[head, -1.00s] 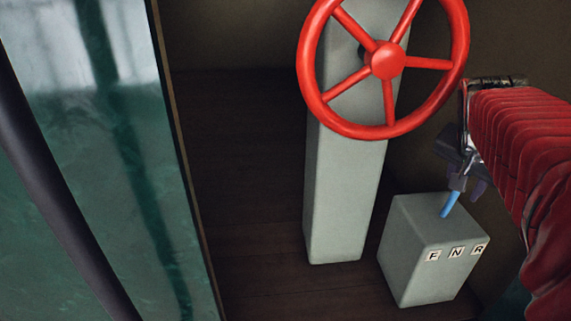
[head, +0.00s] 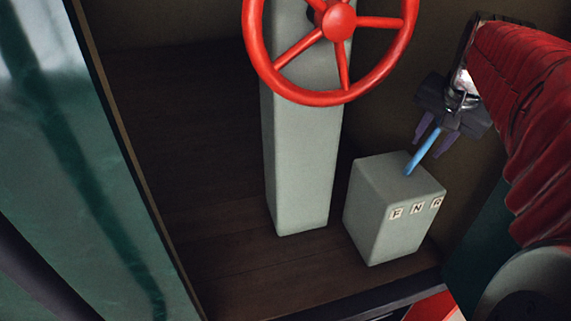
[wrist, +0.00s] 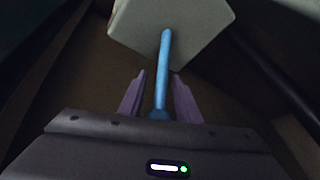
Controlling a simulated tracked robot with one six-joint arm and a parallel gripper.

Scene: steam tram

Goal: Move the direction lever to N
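The direction lever (head: 424,150) is a blue rod rising from the top of a grey box (head: 380,225). White plates F (head: 396,213), N (head: 417,209) and R (head: 436,203) run left to right along its front top edge. The rod leans up and right in the head view; I cannot tell which letter it lines up with. My gripper (head: 430,146) is above the box, its fingers apart on either side of the rod. In the wrist view the lever (wrist: 163,75) passes between the open fingers (wrist: 160,76), with gaps on both sides.
A red handwheel (head: 337,24) on a grey post (head: 298,170) stands left of the box. A green panel (head: 75,180) slopes along the left. Dark wooden floor (head: 205,170) lies between the panel and post.

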